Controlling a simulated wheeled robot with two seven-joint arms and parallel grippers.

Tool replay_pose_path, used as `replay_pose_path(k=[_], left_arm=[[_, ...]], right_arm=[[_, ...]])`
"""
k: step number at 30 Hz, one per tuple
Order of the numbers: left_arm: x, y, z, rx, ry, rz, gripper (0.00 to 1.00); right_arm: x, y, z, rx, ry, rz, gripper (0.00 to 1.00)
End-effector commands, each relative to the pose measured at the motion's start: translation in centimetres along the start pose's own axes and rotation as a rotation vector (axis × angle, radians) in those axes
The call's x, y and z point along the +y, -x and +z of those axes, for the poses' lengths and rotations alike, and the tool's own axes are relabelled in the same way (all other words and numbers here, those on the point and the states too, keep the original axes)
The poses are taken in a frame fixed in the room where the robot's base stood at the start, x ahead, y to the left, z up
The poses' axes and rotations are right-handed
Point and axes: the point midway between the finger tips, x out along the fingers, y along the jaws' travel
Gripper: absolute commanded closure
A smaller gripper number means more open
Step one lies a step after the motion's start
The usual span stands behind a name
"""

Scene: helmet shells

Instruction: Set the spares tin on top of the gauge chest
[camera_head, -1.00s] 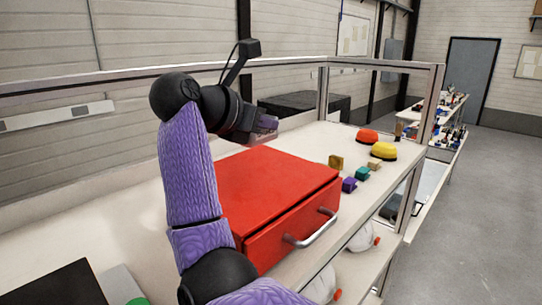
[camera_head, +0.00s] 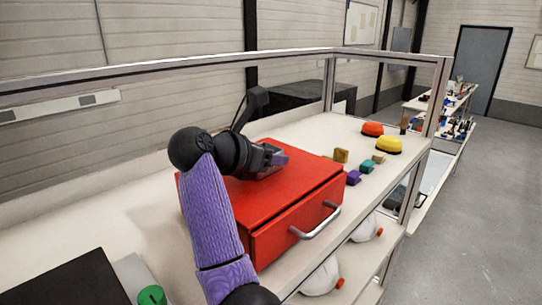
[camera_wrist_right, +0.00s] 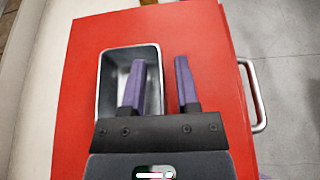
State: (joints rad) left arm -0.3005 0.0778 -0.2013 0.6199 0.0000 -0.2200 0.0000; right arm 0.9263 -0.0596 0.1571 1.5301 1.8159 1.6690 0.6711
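The gauge chest is a red box (camera_head: 235,200) with a silver drawer handle, on the white bench in the head view. Its red top (camera_wrist_right: 85,100) fills much of the right wrist view. The spares tin (camera_wrist_right: 105,70), a grey open rectangular tin that looks empty, rests upright on this top. In the head view my arm mostly hides it. My right gripper (camera_head: 277,160) is low over the chest. Its purple fingers (camera_wrist_right: 160,65) are apart, one over the tin's inside and one outside its right wall, with gaps to the wall. My left gripper is not in view.
White helmet shells (camera_head: 322,278) lie on the shelf below. A green round thing (camera_head: 151,296) is at front left.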

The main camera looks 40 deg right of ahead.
Motion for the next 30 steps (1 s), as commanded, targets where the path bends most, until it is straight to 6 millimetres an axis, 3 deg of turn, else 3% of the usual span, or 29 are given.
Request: replay_pose_path(k=[6, 8, 15, 21, 30], left_arm=[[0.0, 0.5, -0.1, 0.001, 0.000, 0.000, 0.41], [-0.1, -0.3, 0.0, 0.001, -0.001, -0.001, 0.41], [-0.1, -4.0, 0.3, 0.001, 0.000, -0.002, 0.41], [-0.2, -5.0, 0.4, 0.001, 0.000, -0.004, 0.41], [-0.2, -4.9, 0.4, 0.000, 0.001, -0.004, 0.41]], right_arm=[[0.0, 0.2, 0.4, 0.000, 0.000, -0.001, 0.61], [0.1, 0.9, 0.1, 0.001, -0.002, 0.004, 0.61], [0.1, 7.5, -0.3, 0.001, -0.002, 0.008, 0.61], [0.0, 11.4, 0.1, 0.001, 0.000, 0.002, 0.61], [0.0, 12.2, 0.3, 0.000, 0.000, 0.000, 0.61]])
